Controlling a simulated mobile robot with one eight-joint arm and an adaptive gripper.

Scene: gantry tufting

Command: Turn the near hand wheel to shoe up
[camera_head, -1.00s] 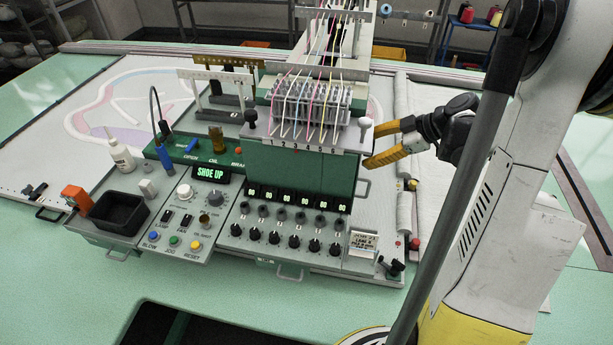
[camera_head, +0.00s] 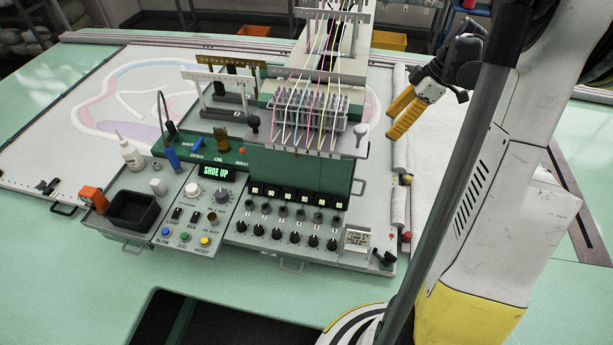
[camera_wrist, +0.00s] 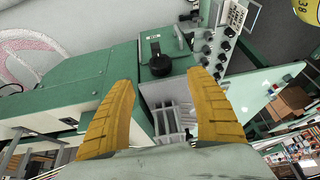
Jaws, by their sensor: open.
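In the wrist view, a black round knob (camera_wrist: 160,64), which looks like the near hand wheel, sits on the side of the green machine head. It appears between and beyond my fingertips, with no contact visible. In the head view, the green head (camera_head: 300,172) shows its front, and that knob is hidden.
The control panel (camera_head: 205,225) has several knobs and buttons. Needle bars and coloured yarns (camera_head: 310,105) rise above the head. A white-ball lever (camera_head: 361,131) stands at its right corner. The pale cloth (camera_head: 440,135) on the right is clear.

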